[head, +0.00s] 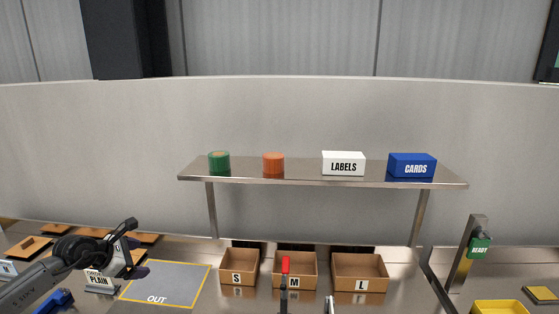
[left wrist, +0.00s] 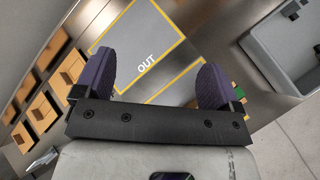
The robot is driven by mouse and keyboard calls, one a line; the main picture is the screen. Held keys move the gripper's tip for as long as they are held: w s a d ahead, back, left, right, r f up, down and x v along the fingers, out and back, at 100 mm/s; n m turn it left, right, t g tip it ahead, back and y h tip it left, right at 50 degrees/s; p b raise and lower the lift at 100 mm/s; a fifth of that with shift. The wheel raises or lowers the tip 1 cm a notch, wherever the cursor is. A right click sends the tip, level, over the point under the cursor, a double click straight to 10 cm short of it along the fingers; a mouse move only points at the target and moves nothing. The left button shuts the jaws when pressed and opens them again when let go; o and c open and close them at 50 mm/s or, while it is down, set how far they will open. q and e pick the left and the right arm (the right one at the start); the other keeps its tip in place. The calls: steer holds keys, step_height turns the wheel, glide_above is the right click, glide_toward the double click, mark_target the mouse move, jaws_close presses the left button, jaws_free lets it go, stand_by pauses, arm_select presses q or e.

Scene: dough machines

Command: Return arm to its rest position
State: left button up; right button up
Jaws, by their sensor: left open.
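My left arm comes in from the left in the head view, and its gripper (head: 135,262) is above the bench beside the PLAIN sign (head: 97,279). In the left wrist view the left gripper (left wrist: 155,85) shows two purple fingers spread wide with nothing between them. The grey OUT mat (head: 183,268) with a yellow border lies right of the gripper in the head view. The OUT mat (left wrist: 138,42) also shows beyond and between the fingers in the left wrist view. My right gripper is not in either view.
Open boxes S (head: 239,285), M (head: 296,283) and L (head: 362,286) stand on the bench under a metal shelf (head: 320,182). The shelf holds green and orange rolls, a LABELS box and a CARDS box. A post with a READY sign (head: 479,248) stands right. Brown boards lie left.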

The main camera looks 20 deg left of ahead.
arm_select(q)
steer(key=d+r+n+t+y, duration=0.2)
steer(key=d+r+n+t, duration=0.3)
steer(key=r+n+t, duration=0.6)
steer(key=d+r+n+t+y, duration=0.2)
steer(key=d+r+n+t, duration=0.25)
steer(key=r+n, duration=0.8)
steer(key=s+d+f+n+g, duration=0.4)
steer(key=s+d+f+n, duration=0.15)
steer(key=f, duration=0.25)
steer(key=s+d+f+n+g+y, duration=0.1)
steer(key=s+d+f+n+g, duration=0.4)
steer(key=f, duration=0.4)
steer(key=s+d+f+n+g, duration=0.3)
steer(key=s+d+f+n, duration=0.1)
steer(key=d+f+n, duration=0.3)
steer(key=s+d+f+n+g+h, duration=0.1)
steer(key=s+d+f+g, duration=0.3)
steer(key=s+f, duration=0.95)
steer(key=s+d+f+n+g+h, duration=0.15)
steer(key=s+f+g, duration=0.35)
steer(key=s+f, duration=0.8)
step_height(320, 180, up, 30)
steer(key=p, duration=2.9)
steer(key=shift+r, duration=0.25)
